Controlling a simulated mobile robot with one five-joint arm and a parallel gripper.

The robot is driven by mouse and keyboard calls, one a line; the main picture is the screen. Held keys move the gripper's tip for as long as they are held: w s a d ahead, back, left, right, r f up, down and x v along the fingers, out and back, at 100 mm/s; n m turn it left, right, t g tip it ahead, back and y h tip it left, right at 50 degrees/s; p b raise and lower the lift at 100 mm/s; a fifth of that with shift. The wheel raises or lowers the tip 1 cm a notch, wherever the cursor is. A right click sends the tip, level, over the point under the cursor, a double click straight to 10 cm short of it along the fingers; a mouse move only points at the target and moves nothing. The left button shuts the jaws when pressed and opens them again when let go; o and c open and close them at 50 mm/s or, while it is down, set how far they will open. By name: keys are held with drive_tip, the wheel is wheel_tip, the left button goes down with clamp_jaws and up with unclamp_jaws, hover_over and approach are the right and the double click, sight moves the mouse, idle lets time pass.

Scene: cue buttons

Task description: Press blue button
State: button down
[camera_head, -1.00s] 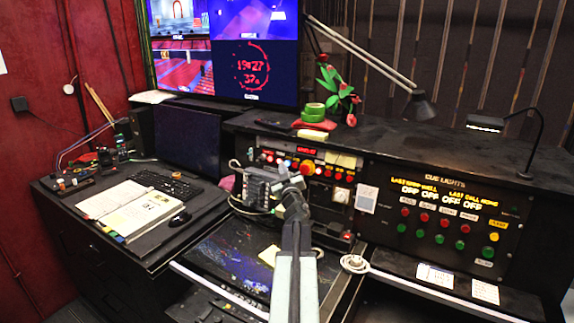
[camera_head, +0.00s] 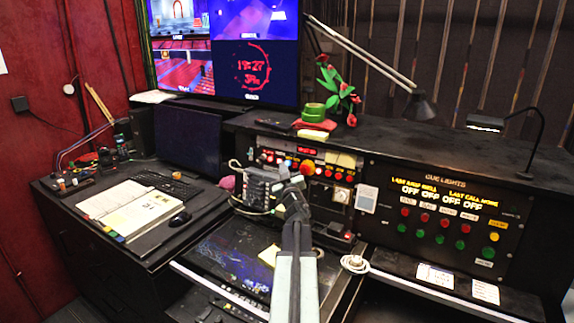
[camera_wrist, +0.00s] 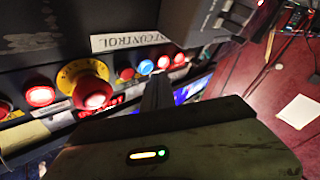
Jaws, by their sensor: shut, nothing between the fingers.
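A small lit blue button (camera_wrist: 146,67) sits in a row on the dark control panel in the wrist view. Red-lit buttons flank it on both sides. My gripper (camera_wrist: 157,82) is shut and empty, its fingertips just below the blue button in the picture. I cannot tell whether they touch the panel. In the head view my gripper (camera_head: 293,186) is in front of the panel's left part, beside a grey boxy unit (camera_head: 258,187). The blue button cannot be made out there.
A large red button with a yellow collar (camera_wrist: 88,86) is left of the blue one in the wrist view. A cue lights panel (camera_head: 445,215) stands to the right. A notebook (camera_head: 128,208) and keyboard (camera_head: 165,185) lie on the left desk.

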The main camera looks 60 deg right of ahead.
drive_tip(key=shift+d, duration=0.35)
drive_tip(key=shift+d+f, duration=0.1)
drive_tip(key=shift+d, duration=0.3)
idle(0.5)
drive_tip(key=shift+a, duration=0.8)
drive_tip(key=a, duration=0.3)
drive_tip(key=a+r, duration=0.1)
drive_tip(key=a, duration=0.1)
drive_tip(key=shift+p, duration=0.4)
idle(0.5)
